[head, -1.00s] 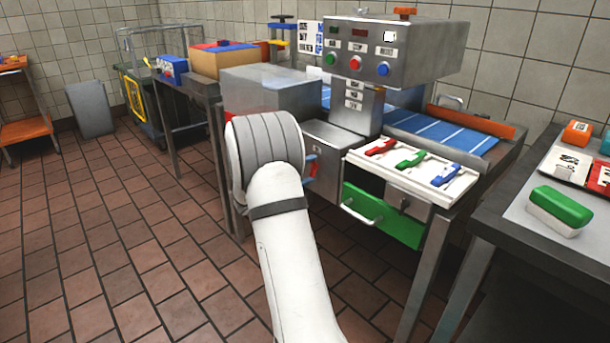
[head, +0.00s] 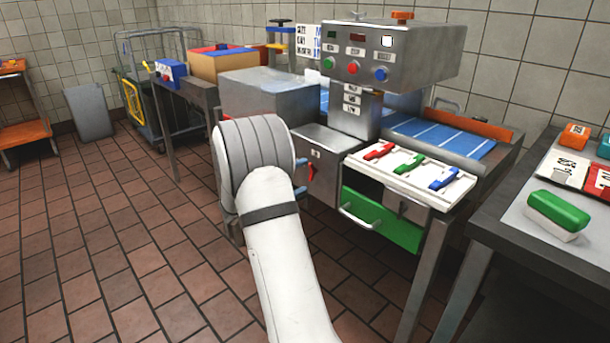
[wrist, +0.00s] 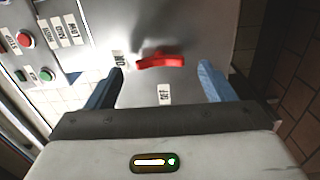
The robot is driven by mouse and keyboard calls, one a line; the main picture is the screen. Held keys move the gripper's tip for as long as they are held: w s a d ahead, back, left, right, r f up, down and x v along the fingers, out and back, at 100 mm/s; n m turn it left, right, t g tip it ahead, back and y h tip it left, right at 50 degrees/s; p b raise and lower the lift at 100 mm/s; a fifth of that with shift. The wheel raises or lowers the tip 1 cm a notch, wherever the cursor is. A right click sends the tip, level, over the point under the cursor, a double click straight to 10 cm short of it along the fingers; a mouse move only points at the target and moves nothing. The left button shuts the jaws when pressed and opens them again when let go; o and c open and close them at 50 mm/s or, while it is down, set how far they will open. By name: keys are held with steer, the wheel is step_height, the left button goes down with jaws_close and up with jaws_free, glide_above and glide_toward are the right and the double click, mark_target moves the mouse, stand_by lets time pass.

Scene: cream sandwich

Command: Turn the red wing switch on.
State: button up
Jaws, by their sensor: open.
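The red wing switch (wrist: 160,61) sits on a grey metal panel in the wrist view, lying roughly crosswise. An ON label (wrist: 119,59) is to its left and an OFF label (wrist: 164,94) is below it. My gripper (wrist: 162,68) is open, with one blue finger on each side of the switch and a gap to it on both sides. In the head view the red switch (head: 311,171) shows partly on the side of the metal machine. A blue finger shows beside it, and my white arm hides most of the gripper.
A white panel (head: 464,194) with red, green and blue levers is to the right, above a green drawer (head: 384,219). A control box (head: 440,52) with buttons stands above. A side table (head: 511,235) is at the right. Tiled floor is open at left.

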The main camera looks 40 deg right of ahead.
steer(key=a, duration=0.4)
steer(key=shift+s+a, duration=0.2)
steer(key=shift+a, duration=0.2)
steer(key=shift+r+p, duration=0.1)
steer(key=shift+p, duration=0.2)
steer(key=s+a+r+m+g+y+p, duration=0.1)
steer(key=s+a+r+g+y+p, duration=0.1)
steer(key=s+a+r+y+p, duration=0.35)
steer(key=s+a+r+m+g+y+p, duration=0.1)
steer(key=s+a+r+y+p, duration=0.15)
steer(key=s+r+p, duration=0.5)
steer(key=s+a+r+t+y+p, duration=0.2)
steer(key=s+a+r+y+p, duration=0.3)
steer(key=a, duration=0.5)
steer(key=s+a+r+n+t+y+p, duration=0.1)
steer(key=s+a+r+t+y+p, duration=0.1)
steer(key=s+a+r+y+p, duration=0.3)
steer(key=s+a+r+p, duration=0.2)
steer(key=s+a+r, duration=0.1)
steer(key=s+a, duration=0.1)
steer(key=shift+a+r, duration=0.2)
steer(key=shift+a, duration=0.6)
steer(key=shift+s, duration=0.1)
